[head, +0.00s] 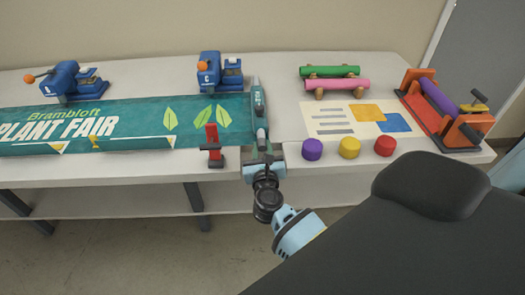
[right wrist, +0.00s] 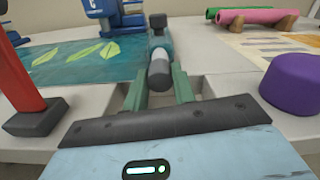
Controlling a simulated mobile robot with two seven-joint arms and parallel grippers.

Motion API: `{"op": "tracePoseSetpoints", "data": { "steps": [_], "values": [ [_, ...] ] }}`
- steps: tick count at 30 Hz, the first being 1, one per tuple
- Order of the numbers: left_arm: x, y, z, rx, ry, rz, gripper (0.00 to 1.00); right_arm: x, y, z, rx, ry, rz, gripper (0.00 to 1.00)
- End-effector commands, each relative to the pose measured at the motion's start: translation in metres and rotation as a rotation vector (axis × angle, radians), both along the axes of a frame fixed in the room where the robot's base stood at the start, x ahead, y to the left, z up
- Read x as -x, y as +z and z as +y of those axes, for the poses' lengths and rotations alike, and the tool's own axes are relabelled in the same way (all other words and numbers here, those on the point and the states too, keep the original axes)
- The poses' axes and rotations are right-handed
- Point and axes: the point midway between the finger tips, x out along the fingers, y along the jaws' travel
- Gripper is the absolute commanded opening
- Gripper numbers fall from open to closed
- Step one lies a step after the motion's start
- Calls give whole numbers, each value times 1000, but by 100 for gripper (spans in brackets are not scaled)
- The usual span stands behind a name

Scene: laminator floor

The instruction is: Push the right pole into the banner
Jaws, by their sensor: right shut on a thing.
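The teal banner (head: 140,122) lies flat along the left part of the table, with "Brambloft PLANT FAIR" and leaf prints on it. The right pole (head: 258,105) lies along the banner's right edge and points away from me; how far it sits in the banner I cannot tell. My right gripper (head: 262,152) is at the pole's near end, by the table's front edge. In the right wrist view its two green fingers (right wrist: 158,88) are shut on the pole, whose grey end (right wrist: 159,72) shows between them. My left gripper is not in view.
A red upright clamp (head: 213,148) stands just left of my right gripper. Two blue machines (head: 218,75) (head: 65,80) stand behind the banner. To the right are purple (head: 312,149), yellow (head: 349,147) and red (head: 385,146) knobs, a printed sheet (head: 325,120) and an orange roller frame (head: 420,110).

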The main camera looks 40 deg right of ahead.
Motion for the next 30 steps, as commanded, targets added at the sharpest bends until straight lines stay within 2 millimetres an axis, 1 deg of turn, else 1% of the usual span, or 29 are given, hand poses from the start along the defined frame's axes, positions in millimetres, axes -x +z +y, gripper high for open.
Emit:
{"op": "tracePoseSetpoints", "data": {
  "steps": [3, 6, 9, 17, 18, 22, 30],
  "values": [
    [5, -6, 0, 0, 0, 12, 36, -16, -1, -10, 1, -2, -1, 0],
    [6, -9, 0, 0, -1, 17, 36, -25, -1, -15, 0, -2, 0, 0],
    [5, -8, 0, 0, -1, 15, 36, -29, 0, -18, 0, -1, 0, 0],
    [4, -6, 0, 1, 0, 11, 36, -29, 2, -19, 0, -2, -2, 0],
    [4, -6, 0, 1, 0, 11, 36, -29, 2, -19, 1, -2, -3, 31],
    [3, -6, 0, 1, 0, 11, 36, -29, 1, -19, 1, -2, -2, 48],
    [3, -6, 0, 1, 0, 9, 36, -28, 1, -18, 0, -1, -1, 48]
  ]
}}
